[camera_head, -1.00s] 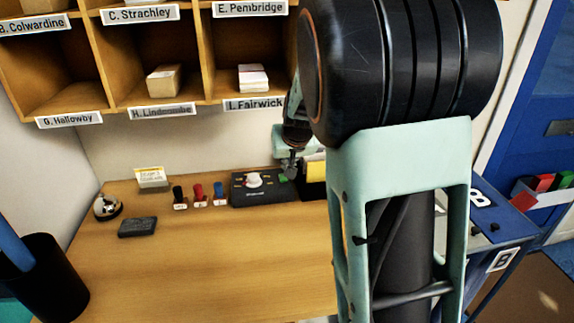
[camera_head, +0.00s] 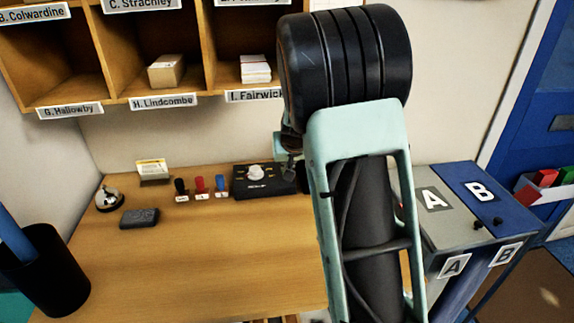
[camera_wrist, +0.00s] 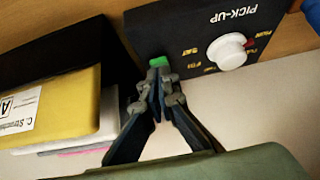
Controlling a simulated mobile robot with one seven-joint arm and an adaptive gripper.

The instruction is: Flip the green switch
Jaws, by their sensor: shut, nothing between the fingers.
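The green switch (camera_wrist: 158,61) shows in the wrist view as a small green block at the edge of a black panel (camera_wrist: 199,45) marked PICK-UP. The panel also carries a white round knob (camera_wrist: 227,52). My gripper (camera_wrist: 158,82) is shut and empty, its fingertips right by the green switch; I cannot tell whether they touch it. In the head view my gripper (camera_head: 290,172) is at the right end of the black panel (camera_head: 244,190), and the green switch cannot be made out there. Which way the switch is set cannot be told.
A dark tray holding yellow and white parcels (camera_wrist: 60,104) lies beside the gripper in the wrist view. Red, blue and black stamps (camera_head: 200,186), a bell (camera_head: 108,198) and a card stand on the desk (camera_head: 190,255). Pigeonholes hang above; bins A and B (camera_head: 478,190) stand right.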

